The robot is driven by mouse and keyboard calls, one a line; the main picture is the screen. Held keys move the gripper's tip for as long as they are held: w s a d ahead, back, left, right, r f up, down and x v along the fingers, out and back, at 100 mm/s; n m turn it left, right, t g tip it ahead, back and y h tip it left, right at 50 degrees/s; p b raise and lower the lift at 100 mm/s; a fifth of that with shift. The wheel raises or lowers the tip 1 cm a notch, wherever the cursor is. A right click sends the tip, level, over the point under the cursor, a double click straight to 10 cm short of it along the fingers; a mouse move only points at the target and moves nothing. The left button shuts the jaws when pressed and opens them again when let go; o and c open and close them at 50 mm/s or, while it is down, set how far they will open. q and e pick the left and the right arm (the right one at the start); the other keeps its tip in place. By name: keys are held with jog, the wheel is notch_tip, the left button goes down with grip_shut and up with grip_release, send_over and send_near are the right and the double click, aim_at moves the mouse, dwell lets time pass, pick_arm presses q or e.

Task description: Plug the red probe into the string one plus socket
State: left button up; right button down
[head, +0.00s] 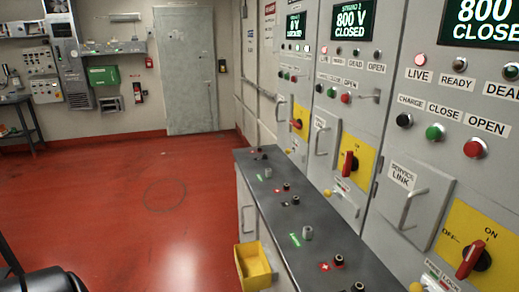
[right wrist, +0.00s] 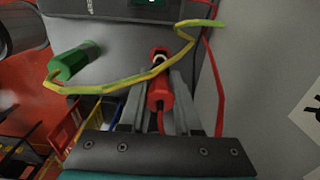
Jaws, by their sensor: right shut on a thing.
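In the right wrist view my right gripper (right wrist: 160,86) is shut on the red probe (right wrist: 158,95), with a finger on each side. The probe's dark and red front end points away from the wrist, and a red lead runs from its rear. In the head view a grey bench (head: 262,207) carries dark sockets in groups. A red plus label (head: 325,266) lies beside a near socket (head: 338,259); another plus label (head: 277,190) is farther back. I cannot read which group is string one. Neither gripper shows in the head view.
A green cylinder (right wrist: 75,61) and a yellow-green cable (right wrist: 120,83) lie close to the probe in the right wrist view. Grey cabinets with red-handled switches (head: 471,258) stand right of the bench. A yellow bin (head: 253,266) hangs on its left side. The red floor is clear.

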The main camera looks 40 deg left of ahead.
jog(key=shift+r+p, duration=1.75)
jog(key=shift+r, duration=0.8)
